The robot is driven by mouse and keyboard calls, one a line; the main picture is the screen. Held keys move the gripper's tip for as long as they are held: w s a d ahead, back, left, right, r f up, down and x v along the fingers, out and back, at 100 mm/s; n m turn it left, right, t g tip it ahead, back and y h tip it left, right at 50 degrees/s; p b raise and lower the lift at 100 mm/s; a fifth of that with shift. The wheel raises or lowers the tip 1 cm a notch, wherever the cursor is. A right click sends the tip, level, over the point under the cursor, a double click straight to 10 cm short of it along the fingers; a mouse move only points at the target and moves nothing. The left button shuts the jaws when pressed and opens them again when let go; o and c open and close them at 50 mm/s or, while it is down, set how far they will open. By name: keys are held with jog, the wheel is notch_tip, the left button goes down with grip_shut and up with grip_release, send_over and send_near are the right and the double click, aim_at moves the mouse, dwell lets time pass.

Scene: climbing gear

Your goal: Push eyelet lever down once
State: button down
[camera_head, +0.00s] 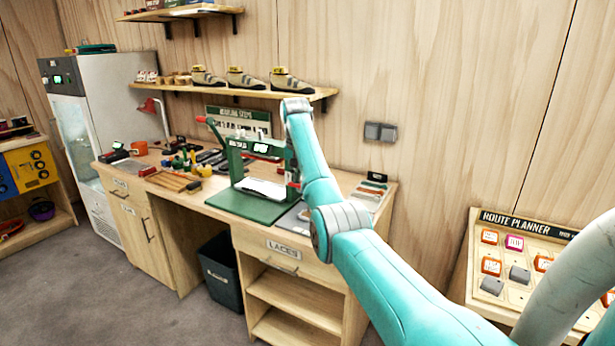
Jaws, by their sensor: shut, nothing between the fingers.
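The eyelet press (250,207) stands on the workbench, with a flat green base and an upright green frame. Its lever (213,128) sticks out up and to the left from the frame, with a red knob at its raised end. A pale sheet or plate lies in the press above the base. My teal arm reaches in from the lower right and passes in front of the press's right side. Its grey wrist end is above and right of the press. I cannot see my gripper; no fingers show past the wrist.
Hand tools and small parts crowd the workbench (222,213) left of the press. A red lamp (150,106) stands behind them. A shelf (225,90) with climbing shoes hangs above. A dark bin (221,272) sits below. A route planner board (528,240) is at the right.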

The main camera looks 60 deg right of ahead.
notch_tip(320, 180, down, 6)
jog(key=shift+a+r, duration=0.1)
jog(key=shift+a, duration=0.05)
dwell(1.1)
notch_tip(320, 180, up, 13)
dwell(1.4)
dwell(0.5)
